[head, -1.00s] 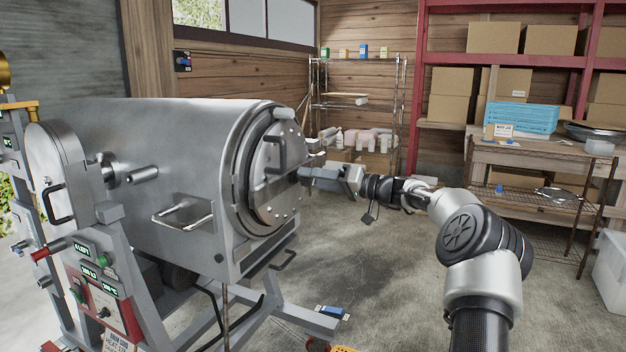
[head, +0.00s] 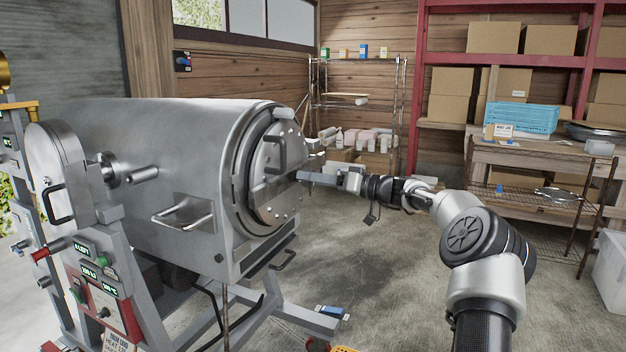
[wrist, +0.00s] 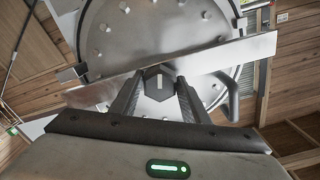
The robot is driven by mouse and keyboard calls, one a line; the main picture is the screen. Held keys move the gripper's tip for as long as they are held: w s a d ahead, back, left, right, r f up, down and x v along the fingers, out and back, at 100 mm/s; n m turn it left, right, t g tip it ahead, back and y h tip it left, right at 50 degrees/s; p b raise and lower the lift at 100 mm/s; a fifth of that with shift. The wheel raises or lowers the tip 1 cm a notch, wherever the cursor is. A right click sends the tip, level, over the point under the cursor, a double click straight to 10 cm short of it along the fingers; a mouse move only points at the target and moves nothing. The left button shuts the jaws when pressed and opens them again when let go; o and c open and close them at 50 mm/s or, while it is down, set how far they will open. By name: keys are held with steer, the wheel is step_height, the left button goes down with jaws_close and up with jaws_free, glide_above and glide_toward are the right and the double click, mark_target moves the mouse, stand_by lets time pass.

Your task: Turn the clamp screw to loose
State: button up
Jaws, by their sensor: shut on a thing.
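The clamp screw (wrist: 158,78) shows in the wrist view as a dark hexagonal head with a pale upright mark. It sits in front of a flat metal bar (wrist: 236,53) that crosses the round drum door (wrist: 118,35) at a slant. My gripper (wrist: 159,92) is shut on the screw head, one dark finger on each side of it. In the head view my gripper (head: 302,176) reaches from the right to the drum door (head: 275,190). The screw itself is hidden there by the gripper.
The big steel drum (head: 185,150) stands at the left on a grey frame. A curved door handle (wrist: 233,100) is close to my gripper in the wrist view. A wire shelf (head: 355,100) and a bench with a blue crate (head: 520,118) stand behind.

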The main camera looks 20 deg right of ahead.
steer(key=o, duration=1.1)
steer(key=shift+c, duration=0.2)
steer(key=p+v, duration=0.2)
steer(key=v, duration=1.5)
steer(key=shift+s, duration=0.2)
steer(key=shift+d+r, duration=0.1)
